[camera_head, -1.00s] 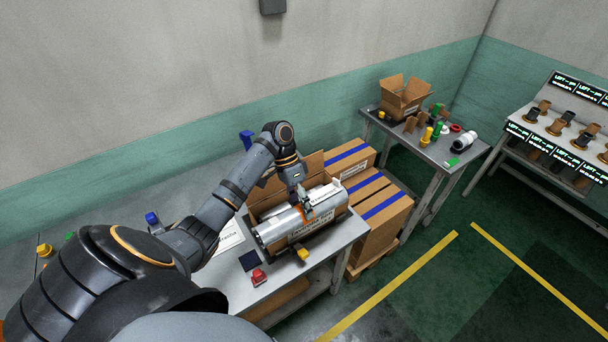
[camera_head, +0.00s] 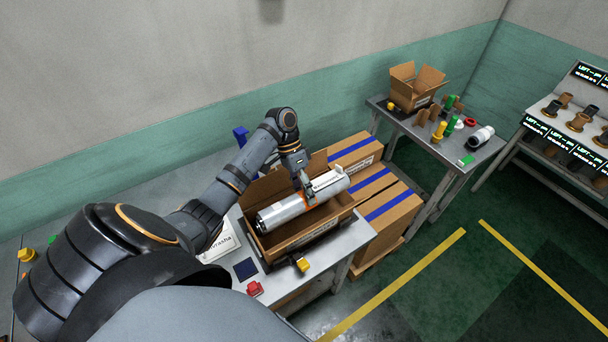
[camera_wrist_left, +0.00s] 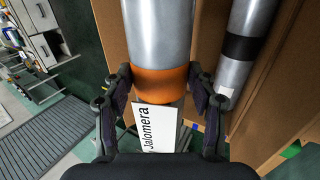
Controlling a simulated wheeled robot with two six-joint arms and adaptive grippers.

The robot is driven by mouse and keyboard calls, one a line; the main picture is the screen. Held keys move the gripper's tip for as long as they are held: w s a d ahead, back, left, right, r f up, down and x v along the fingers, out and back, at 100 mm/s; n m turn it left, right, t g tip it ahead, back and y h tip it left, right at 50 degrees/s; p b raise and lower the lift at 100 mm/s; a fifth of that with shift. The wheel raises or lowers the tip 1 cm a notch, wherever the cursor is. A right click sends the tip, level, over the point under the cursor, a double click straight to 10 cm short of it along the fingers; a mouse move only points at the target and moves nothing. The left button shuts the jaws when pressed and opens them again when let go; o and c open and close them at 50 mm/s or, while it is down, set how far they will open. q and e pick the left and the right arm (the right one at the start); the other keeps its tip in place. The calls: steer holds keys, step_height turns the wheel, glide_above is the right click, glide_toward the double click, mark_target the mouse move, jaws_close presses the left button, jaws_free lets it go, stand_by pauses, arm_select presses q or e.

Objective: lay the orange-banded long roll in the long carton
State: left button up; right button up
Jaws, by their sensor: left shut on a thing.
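The orange-banded long roll (camera_head: 285,213) is silver. My left gripper (camera_head: 309,197) is shut around its orange band, near the middle. The band (camera_wrist_left: 160,84) shows between the fingers in the left wrist view, with a white label reading "Jalomera" below it. The roll is over the open long carton (camera_head: 300,238) on the near table, lengthwise along it. Its exact height above the carton floor is hard to tell. A second silver roll with a black band (camera_wrist_left: 243,48) lies inside the carton, beside the held roll and apart from it. My right gripper is not in view.
Blue-striped closed cartons (camera_head: 385,203) are stacked just behind and right of the table. A red button (camera_head: 255,288), a yellow item (camera_head: 302,264) and a paper sheet lie near the carton. A side table (camera_head: 460,150) holds an open box and small parts.

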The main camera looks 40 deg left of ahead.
arm_select(q)
step_height(320, 180, down, 3)
steer(key=shift+r+b, duration=0.15)
steer(key=shift+b, duration=0.6)
steer(key=shift+w+a+f, duration=0.1)
steer(key=shift+w+f, duration=0.1)
steer(key=shift+f, duration=0.15)
steer(key=shift+r, duration=0.1)
